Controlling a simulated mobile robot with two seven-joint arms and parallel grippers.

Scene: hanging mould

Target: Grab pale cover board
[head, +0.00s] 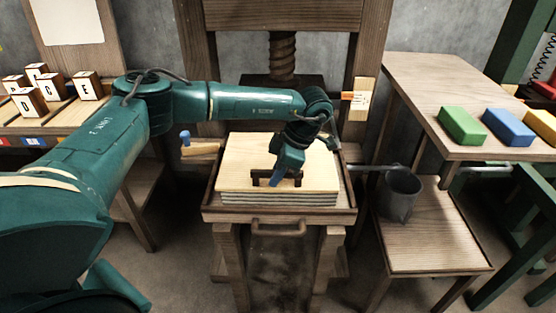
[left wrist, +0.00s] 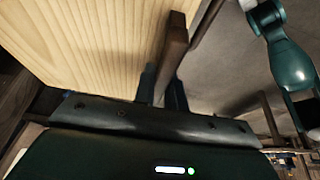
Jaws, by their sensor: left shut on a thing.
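The pale cover board (head: 240,160) lies flat on top of a stack of thin grey and pale layers (head: 280,198) in the wooden press tray (head: 348,212). A dark brown handle (head: 258,176) stands on the board. My left gripper (head: 275,181) reaches down from above and is shut on this handle. In the left wrist view the handle (left wrist: 172,48) passes between the two fingers (left wrist: 162,85), and the board's pale grain (left wrist: 80,45) fills the upper left. I see no clear gap under the board. My right gripper does not show.
A press screw (head: 282,55) and wooden uprights stand behind the tray. Green (head: 461,126), blue (head: 508,128) and yellow blocks lie on a higher bench. Lettered cubes (head: 29,101) stand at the left.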

